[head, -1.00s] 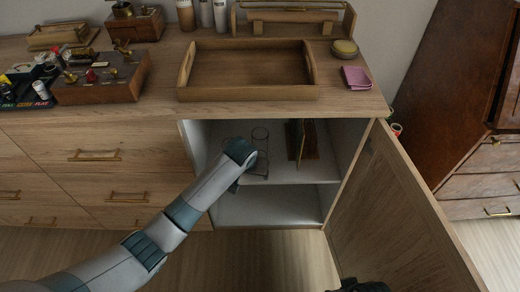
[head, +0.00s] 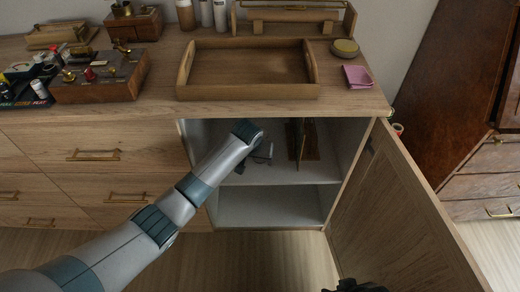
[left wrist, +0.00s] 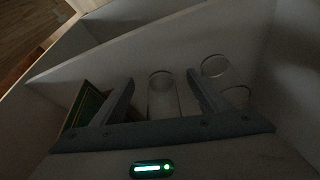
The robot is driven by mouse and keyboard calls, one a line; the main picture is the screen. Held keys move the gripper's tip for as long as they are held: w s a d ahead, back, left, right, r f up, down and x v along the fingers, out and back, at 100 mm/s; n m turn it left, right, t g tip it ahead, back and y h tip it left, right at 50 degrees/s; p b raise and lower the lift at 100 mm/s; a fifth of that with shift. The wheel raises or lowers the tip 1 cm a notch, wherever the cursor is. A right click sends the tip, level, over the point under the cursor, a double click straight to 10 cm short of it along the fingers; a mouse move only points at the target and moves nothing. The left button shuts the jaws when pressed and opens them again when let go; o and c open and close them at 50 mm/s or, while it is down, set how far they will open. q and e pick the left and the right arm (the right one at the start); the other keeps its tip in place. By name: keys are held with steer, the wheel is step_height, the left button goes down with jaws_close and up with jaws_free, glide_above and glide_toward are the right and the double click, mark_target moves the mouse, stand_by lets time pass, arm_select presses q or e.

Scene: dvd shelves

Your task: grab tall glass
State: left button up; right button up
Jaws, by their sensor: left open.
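A tall clear glass (left wrist: 163,98) stands between the two spread fingers of my left gripper (left wrist: 159,77) in the left wrist view. The gripper is open, and I cannot tell whether either finger touches the glass. Two more clear glasses, one (left wrist: 215,66) farther back and one (left wrist: 236,95) nearer, stand to the right, outside the fingers. In the head view my left gripper (head: 262,154) is inside the open cabinet, above the upper shelf, and my arm hides most of the glasses. A dark part at the bottom edge may be my right gripper (head: 357,286); its fingers are unclear.
An upright brown and green item (head: 302,140) stands on the shelf (head: 285,176), right of my gripper. The open cabinet door (head: 395,215) is at the right. The cabinet top, with a wooden tray (head: 250,93), is above. The lower compartment (head: 265,205) looks empty.

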arm_select(q)
steer(key=shift+w+d, duration=0.15)
steer(key=shift+w, duration=0.5)
steer(key=w, duration=0.1)
steer(key=w+d+b, duration=0.1)
steer(key=w, duration=0.1)
steer(key=shift+w+f, duration=0.1)
steer(key=shift+w, duration=0.1)
steer(key=shift+w+f, duration=0.1)
steer(key=shift+f, duration=0.35)
arm_select(e)
steer(key=shift+w+a+f+t+y, duration=0.15)
steer(key=shift+w+a+t, duration=0.15)
steer(key=shift+a, duration=0.15)
steer(key=shift+w+a+t+y, duration=0.15)
steer(key=shift+w+a+t, duration=0.1)
steer(key=shift+a, duration=0.15)
steer(key=shift+s, duration=0.1)
arm_select(q)
steer(key=shift+c, duration=0.4)
